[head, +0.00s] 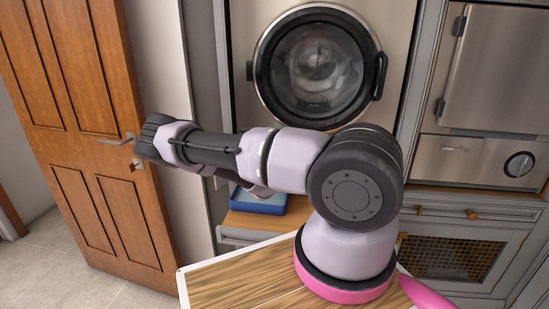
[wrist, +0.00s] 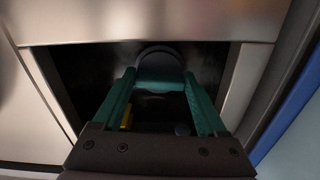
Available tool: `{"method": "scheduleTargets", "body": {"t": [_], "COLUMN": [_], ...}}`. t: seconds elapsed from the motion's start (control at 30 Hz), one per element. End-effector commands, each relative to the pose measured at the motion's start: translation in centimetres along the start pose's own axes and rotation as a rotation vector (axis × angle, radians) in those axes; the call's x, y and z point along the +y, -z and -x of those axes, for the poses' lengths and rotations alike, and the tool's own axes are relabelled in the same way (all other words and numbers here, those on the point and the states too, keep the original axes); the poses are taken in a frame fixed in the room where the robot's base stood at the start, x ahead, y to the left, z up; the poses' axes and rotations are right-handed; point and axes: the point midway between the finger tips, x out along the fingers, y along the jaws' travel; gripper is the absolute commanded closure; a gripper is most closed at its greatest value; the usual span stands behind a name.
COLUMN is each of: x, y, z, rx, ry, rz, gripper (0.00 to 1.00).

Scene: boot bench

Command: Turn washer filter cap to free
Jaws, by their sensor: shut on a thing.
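The washer filter cap (wrist: 158,56) is a dark round piece inside a dark rectangular recess (wrist: 85,85) in a metal panel, seen in the wrist view. My gripper (wrist: 160,82) reaches into the recess with its two green fingers. Its fingertips are at the lower part of the cap and are shut on it; they hide part of it. I cannot tell the cap's turn angle. In the head view the washer (head: 315,65) shows its round glass door closed. My arm hides the gripper, the cap and the recess there.
A yellow piece (wrist: 127,117) shows beside the left finger. A blue box (head: 258,199) sits on a wooden ledge below the washer. A wooden door (head: 90,110) stands at left, and a metal cabinet with a knob (head: 519,164) at right.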

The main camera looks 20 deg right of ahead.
Motion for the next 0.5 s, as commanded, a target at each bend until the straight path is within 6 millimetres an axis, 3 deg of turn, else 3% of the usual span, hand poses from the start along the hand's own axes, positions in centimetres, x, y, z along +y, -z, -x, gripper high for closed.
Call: {"method": "scheduleTargets", "body": {"t": [0.5], "x": [-0.02], "y": [-0.04], "z": [0.03], "rx": [0.0], "ry": [0.001], "rz": [0.119], "gripper": [0.81]}}
